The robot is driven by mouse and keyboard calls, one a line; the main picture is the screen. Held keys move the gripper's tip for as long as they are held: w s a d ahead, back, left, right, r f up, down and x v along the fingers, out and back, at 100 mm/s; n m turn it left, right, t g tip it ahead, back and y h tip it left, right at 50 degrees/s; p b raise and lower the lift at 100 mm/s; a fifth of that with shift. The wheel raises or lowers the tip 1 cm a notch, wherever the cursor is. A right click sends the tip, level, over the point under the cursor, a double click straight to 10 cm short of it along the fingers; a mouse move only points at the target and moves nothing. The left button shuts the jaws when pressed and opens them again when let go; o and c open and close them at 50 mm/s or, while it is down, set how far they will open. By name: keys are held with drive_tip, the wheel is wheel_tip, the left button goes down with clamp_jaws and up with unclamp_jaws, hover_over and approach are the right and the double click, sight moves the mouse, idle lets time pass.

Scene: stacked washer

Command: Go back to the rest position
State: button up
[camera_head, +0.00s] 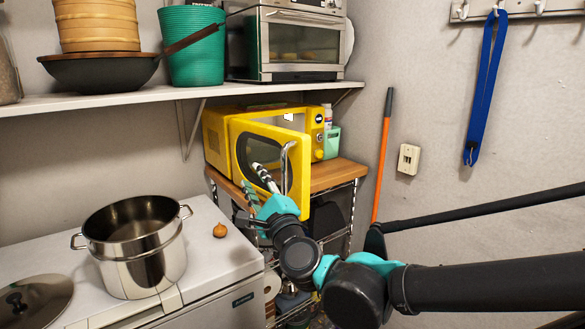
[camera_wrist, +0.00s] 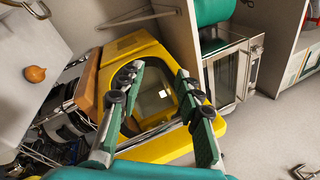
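My gripper (camera_head: 256,177) is in front of the yellow microwave (camera_head: 218,138), at its partly open door (camera_head: 300,195). The door swings out toward me, with a curved metal handle (camera_head: 286,165) on it. In the wrist view, my gripper (camera_wrist: 158,76) has its two green fingers spread apart with nothing held between them. The yellow microwave (camera_wrist: 143,52) and its window lie behind the fingers. I cannot tell whether a finger touches the door. The microwave's inside is mostly hidden.
The microwave stands on a wood-topped rack (camera_head: 338,174). A steel pot (camera_head: 140,262), a lid (camera_head: 35,300) and an onion (camera_head: 220,230) are on the white appliance at left. A shelf (camera_head: 120,100) with a toaster oven (camera_head: 290,45) is above. An orange-handled broom (camera_head: 383,150) leans at right.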

drive_tip(key=w+d+f+n+g+h, duration=0.15)
drive_tip(key=d+f+n+g, duration=0.3)
drive_tip(key=f+n, duration=0.5)
drive_tip(key=w+d+f+n+g+h, duration=0.15)
drive_tip(key=d+f+n+g, duration=0.35)
drive_tip(key=f, duration=0.7)
drive_tip(key=s+d+f+n+g+h, duration=0.2)
drive_tip(key=s+d+f+h, duration=0.1)
drive_tip(key=d+f, duration=0.4)
drive_tip(key=s+d+f+n+g+h, duration=0.2)
drive_tip(key=s+d+f, duration=0.3)
drive_tip(key=d, duration=0.6)
drive_tip(key=shift+s+d+f+g+h, duration=0.2)
drive_tip(key=shift+f+g+h, duration=0.35)
drive_tip(key=shift+f+h, duration=0.3)
